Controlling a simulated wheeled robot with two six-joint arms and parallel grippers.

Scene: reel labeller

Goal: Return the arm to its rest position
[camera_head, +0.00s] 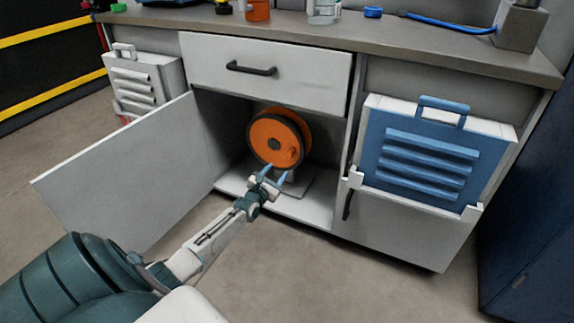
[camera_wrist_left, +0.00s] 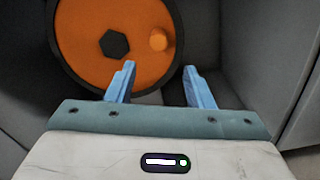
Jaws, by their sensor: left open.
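My left arm reaches from the lower left toward the open cabinet in the head view. My left gripper (camera_head: 274,177) is open and empty, its blue fingertips in front of the orange reel (camera_head: 270,140). The reel stands upright inside the cabinet on a small stand. In the left wrist view the reel (camera_wrist_left: 85,45) lies beyond the two spread fingers (camera_wrist_left: 160,88), with nothing between them. I cannot tell whether a fingertip touches the reel. My right gripper is not in view.
An open cabinet door (camera_head: 120,175) stands to the left of the arm. A drawer (camera_head: 265,72) is shut above the opening. A blue louvred case (camera_head: 420,150) hangs at the right, a white one (camera_head: 145,80) at the left. The counter (camera_head: 400,45) holds small items.

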